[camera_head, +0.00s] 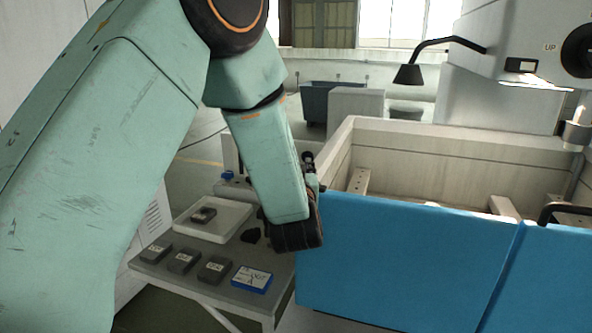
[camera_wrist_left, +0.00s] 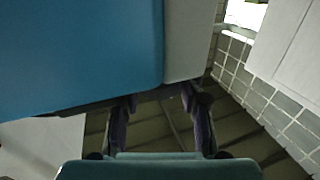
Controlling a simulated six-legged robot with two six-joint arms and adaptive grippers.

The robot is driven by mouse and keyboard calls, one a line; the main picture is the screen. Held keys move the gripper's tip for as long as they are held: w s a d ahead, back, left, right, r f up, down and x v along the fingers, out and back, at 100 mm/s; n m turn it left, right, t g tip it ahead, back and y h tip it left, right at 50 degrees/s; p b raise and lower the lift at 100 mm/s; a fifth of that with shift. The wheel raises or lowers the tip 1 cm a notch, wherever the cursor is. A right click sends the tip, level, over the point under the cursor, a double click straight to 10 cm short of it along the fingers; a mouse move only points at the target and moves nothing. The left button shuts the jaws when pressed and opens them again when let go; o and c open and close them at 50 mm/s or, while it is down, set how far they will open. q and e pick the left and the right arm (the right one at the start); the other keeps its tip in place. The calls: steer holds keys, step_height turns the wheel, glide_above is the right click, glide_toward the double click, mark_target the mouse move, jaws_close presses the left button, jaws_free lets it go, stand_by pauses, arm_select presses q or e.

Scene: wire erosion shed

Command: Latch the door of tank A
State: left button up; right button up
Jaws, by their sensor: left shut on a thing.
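The tank (camera_head: 450,150) is an open-topped pale box with a blue front door panel (camera_head: 410,260). The panel stands upright across the front and looks closed; its left edge is partly behind my left wrist. My left gripper (camera_head: 312,170) is at the panel's upper left corner, mostly hidden by my own wrist. In the left wrist view my two dark fingers (camera_wrist_left: 160,105) reach to the lower edge of the blue panel (camera_wrist_left: 80,50) and the grey strip beside it. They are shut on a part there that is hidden. No latch shows clearly. My right gripper is out of view.
A grey side table (camera_head: 220,285) left of the tank holds a white tray (camera_head: 215,228), several dark blocks and a blue-edged card (camera_head: 252,279) marked A. A black lamp (camera_head: 410,73) hangs over the tank.

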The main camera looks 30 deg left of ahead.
arm_select(q)
steer(key=shift+f+n+g+y, duration=0.2)
steer(key=shift+n+g+y, duration=0.4)
steer(key=shift+y, duration=0.1)
steer(key=o, duration=1.2)
steer(key=shift+s+d+r, duration=0.1)
steer(key=shift+s+r, duration=0.05)
steer(key=shift+r, duration=0.05)
steer(key=shift+w, duration=0.2)
step_height(320, 180, up, 10)
steer(key=shift+f, duration=0.1)
